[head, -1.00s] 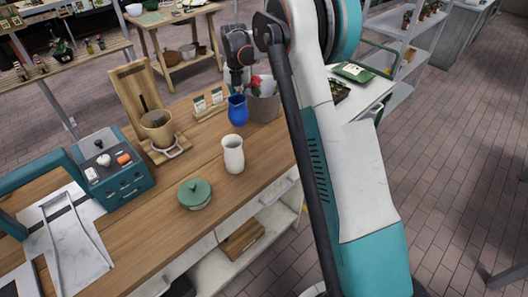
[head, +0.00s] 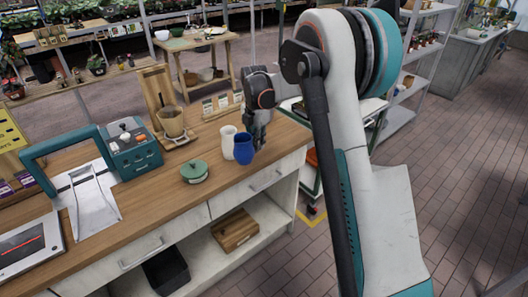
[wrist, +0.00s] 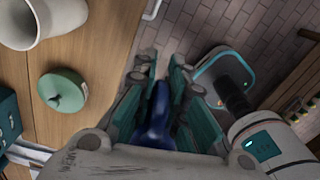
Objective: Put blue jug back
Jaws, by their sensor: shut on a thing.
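The blue jug (head: 243,151) is upright at the right end of the wooden counter in the head view, right beside the white vase (head: 228,142). My gripper (head: 259,139) is at the jug's right side. In the wrist view the jug (wrist: 157,118) lies between the fingers, which are shut on it. I cannot tell whether its base touches the counter. The white vase (wrist: 35,18) also shows at the upper left of the wrist view, apart from the fingers.
The counter's front edge (head: 225,209) is close to the jug. Brick floor lies beyond.

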